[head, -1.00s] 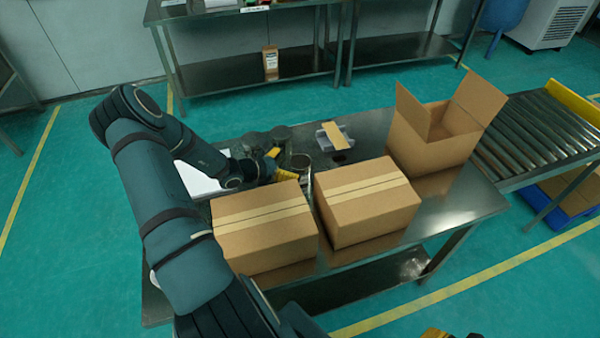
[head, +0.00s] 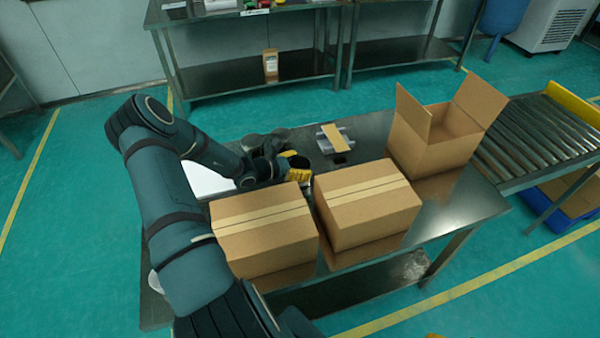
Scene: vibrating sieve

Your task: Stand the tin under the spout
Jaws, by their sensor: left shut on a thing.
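My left gripper (head: 292,162) reaches in from the left over the steel table, behind the two closed boxes. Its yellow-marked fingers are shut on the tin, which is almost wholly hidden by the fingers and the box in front. I cannot tell whether the tin touches the table. Dark round metal shapes (head: 253,142), seemingly part of the sieve, stand just behind my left wrist. I cannot make out the spout. A small yellow sliver at the bottom edge seems to be my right gripper (head: 434,336); its fingers cannot be made out.
Two closed cardboard boxes (head: 264,238) (head: 368,210) stand in front of my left gripper. An open carton (head: 435,150) stands at the table's right end, next to a roller conveyor (head: 540,135). A small tray (head: 324,147) lies behind the boxes. A white sheet-like thing (head: 205,180) lies at left.

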